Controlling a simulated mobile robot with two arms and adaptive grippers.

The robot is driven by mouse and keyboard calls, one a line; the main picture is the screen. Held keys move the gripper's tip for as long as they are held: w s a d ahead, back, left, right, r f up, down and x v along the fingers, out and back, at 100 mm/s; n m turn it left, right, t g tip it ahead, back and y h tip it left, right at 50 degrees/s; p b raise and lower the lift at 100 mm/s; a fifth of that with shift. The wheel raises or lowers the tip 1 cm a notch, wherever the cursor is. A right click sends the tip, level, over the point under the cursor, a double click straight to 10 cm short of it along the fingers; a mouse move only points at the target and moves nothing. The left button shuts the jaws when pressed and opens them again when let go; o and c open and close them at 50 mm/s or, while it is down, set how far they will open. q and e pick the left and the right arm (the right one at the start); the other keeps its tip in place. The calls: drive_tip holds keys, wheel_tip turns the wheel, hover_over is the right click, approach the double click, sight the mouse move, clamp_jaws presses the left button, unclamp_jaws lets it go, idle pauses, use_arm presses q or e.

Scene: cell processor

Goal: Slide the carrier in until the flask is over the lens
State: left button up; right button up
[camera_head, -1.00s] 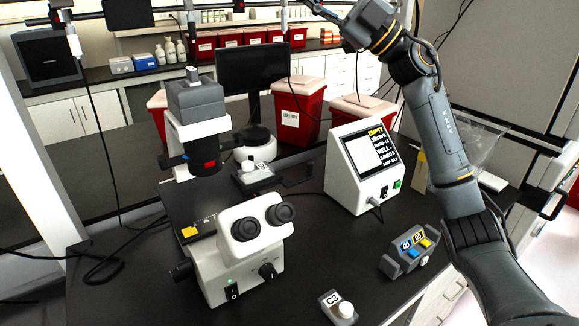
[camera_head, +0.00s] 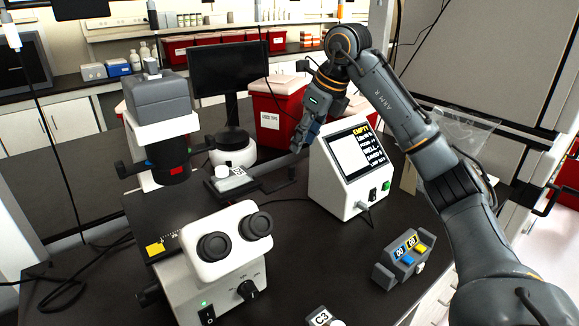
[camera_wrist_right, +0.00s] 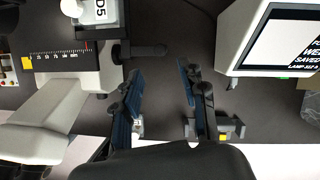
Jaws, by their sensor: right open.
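The flask (camera_head: 223,171) is pale with a white cap and sits in the dark carrier (camera_head: 212,187) at the microscope's right side. In the right wrist view the flask (camera_wrist_right: 98,12) shows its D5 label at the top edge, and a dark knobbed bar (camera_wrist_right: 150,50) sticks out to the right below it. The microscope (camera_head: 228,245) has a dark upper column (camera_head: 160,105); its lens cannot be made out. My right gripper (camera_head: 297,145) is above the bench, between microscope and display box. In its wrist view, its fingers (camera_wrist_right: 160,82) are apart and empty. My left gripper is out of view.
The white display box (camera_head: 350,175) stands right of my right gripper. A grey holder with blue and yellow buttons (camera_head: 402,260) is at front right. A scale strip with a yellow square (camera_wrist_right: 60,60) runs along the stage. Red bins (camera_head: 272,120) and a monitor stand behind.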

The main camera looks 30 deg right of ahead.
sight(292, 165)
drive_tip(key=p+x, duration=0.1)
drive_tip(key=x, duration=0.9)
drive_tip(key=shift+c, duration=0.3)
drive_tip(key=shift+r, duration=0.1)
clamp_jaws()
